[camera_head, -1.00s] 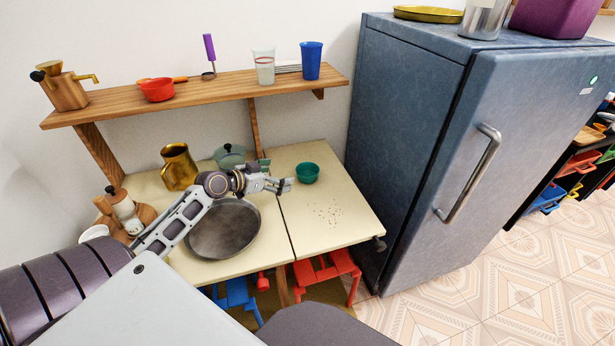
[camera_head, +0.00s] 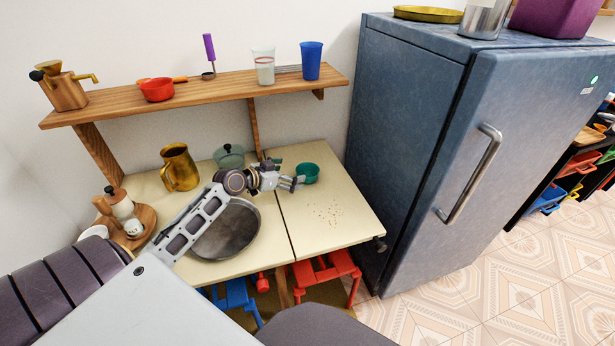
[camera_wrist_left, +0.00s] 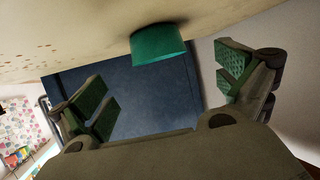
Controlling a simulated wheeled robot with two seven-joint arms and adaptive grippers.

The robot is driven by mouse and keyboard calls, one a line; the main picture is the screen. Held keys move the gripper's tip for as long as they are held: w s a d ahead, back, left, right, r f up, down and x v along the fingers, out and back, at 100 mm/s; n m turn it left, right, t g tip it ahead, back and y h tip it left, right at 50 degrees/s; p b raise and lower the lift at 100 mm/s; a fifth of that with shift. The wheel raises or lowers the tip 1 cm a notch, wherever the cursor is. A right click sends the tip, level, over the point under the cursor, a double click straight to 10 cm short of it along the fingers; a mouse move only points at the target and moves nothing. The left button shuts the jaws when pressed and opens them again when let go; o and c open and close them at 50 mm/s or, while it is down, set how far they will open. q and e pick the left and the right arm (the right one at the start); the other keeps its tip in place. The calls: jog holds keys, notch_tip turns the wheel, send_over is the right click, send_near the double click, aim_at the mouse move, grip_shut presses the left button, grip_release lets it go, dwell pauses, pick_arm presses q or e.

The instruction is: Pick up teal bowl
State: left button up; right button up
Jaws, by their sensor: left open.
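The teal bowl (camera_head: 309,173) stands upright on the right part of the cream worktop (camera_head: 325,228). My left gripper (camera_head: 290,175) is at the bowl's left side, low over the worktop, with its fingers pointing right toward it. In the left wrist view the bowl (camera_wrist_left: 158,45) shows ahead, in the gap between the two green-padded fingers of the gripper (camera_wrist_left: 165,95). The fingers are wide apart and empty. I cannot tell whether a fingertip touches the bowl. My right gripper is in neither view.
A grey pan (camera_head: 228,230) lies under my left arm. A brass pitcher (camera_head: 180,167) and a lidded green pot (camera_head: 229,156) stand behind it. A wooden shelf (camera_head: 215,86) runs above. The blue fridge (camera_head: 408,120) stands close on the right. The worktop's front right is clear apart from crumbs (camera_head: 326,213).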

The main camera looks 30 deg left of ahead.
pick_arm(q)
jog(key=shift+w+d+f, duration=0.1)
jog(key=shift+w+d, duration=0.05)
jog(key=shift+w, duration=0.15)
jog(key=shift+x, duration=0.9)
jog(key=shift+w+d+f, duration=0.1)
jog(key=shift+w+f, duration=0.05)
jog(key=shift+w, duration=0.2)
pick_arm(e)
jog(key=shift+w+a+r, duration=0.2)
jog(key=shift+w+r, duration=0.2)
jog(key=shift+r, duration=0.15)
pick_arm(q)
jog(key=shift+w, duration=0.1)
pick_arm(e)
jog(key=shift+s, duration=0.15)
pick_arm(q)
jog(key=shift+w+f, duration=0.1)
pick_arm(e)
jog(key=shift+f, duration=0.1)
